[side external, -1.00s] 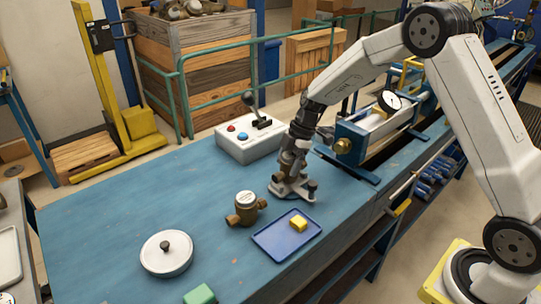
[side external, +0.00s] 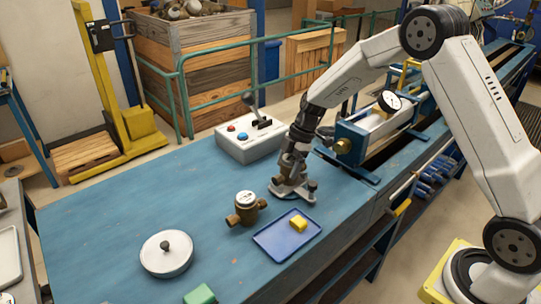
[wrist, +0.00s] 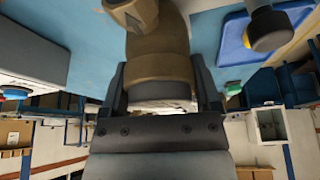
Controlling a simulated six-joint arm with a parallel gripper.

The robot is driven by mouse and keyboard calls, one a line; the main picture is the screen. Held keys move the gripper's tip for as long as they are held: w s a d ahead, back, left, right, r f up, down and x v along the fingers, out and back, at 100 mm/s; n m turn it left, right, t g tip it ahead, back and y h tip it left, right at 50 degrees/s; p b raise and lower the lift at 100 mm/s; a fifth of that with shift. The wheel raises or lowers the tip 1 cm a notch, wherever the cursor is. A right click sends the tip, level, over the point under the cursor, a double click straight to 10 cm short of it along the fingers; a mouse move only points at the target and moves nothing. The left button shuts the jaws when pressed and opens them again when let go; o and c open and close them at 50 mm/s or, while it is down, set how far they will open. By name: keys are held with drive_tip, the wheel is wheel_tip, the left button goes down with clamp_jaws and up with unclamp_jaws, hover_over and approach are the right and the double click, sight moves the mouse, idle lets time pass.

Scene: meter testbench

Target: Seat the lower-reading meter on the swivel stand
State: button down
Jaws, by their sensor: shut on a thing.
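My gripper (side external: 293,158) is shut on a brass meter (wrist: 158,58), with one finger on each side of its round body in the wrist view. In the side external view, it holds this meter right over the grey swivel stand (side external: 303,194), largely hiding the meter. I cannot tell whether the meter touches the stand's seat. The other brass meter (side external: 246,208) stands upright on the blue bench left of the stand, its pale dial facing up. Neither dial's reading is legible.
A blue tray (side external: 273,244) with a yellow block (side external: 299,224) lies in front of the stand. A grey control box (side external: 247,143) with a lever stands behind. A round lidded pot (side external: 166,254) and green block (side external: 200,295) are at front left. The bench's left side is clear.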

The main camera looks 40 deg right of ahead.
idle(0.4)
unclamp_jaws()
drive_tip(key=shift+r, duration=0.1)
idle(0.3)
drive_tip(key=shift+r, duration=3.35)
drive_tip(key=shift+s, duration=0.1)
drive_tip(key=shift+s+m, duration=0.5)
drive_tip(key=s+a+f+m+t+h, duration=0.1)
drive_tip(key=s+m+h, duration=0.3)
drive_tip(key=s+m, duration=1)
drive_tip(key=s+f, duration=0.1)
drive_tip(key=s, duration=0.5)
drive_tip(key=shift+s+a+m+t, duration=0.2)
drive_tip(key=shift+m+t, duration=0.1)
drive_tip(key=shift+m, duration=0.1)
